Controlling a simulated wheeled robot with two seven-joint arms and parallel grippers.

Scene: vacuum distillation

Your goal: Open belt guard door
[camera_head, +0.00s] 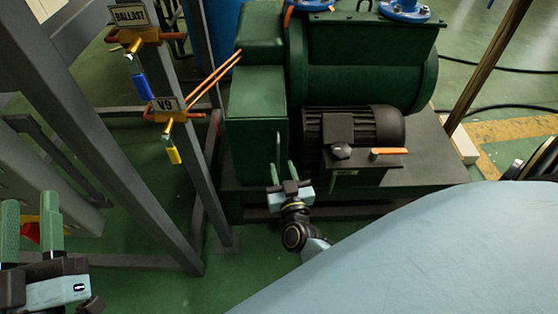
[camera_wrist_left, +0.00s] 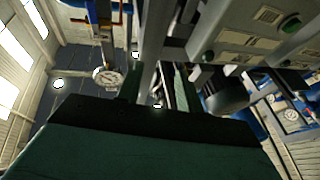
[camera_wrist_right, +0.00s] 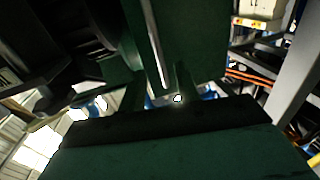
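The belt guard is a dark green box with a flat front door (camera_head: 258,140), left of the black motor in the head view. A thin vertical metal handle (camera_head: 278,148) stands on the door's right side. It also shows in the right wrist view as a pale bar (camera_wrist_right: 154,45). My right gripper (camera_head: 283,172) is open at the handle's lower end. In the right wrist view the bar's lower end lies between the two fingers, with gaps showing; contact cannot be told. My left gripper (camera_head: 31,225) is open and empty at the far left.
A black motor (camera_head: 360,132) with an orange-handled lever (camera_head: 389,151) sits right of the guard. A grey steel frame (camera_head: 185,170) with tagged valves, V9 (camera_head: 167,105) and BALLAST (camera_head: 130,15), stands to the left. A large pale blue surface (camera_head: 430,250) fills the lower right.

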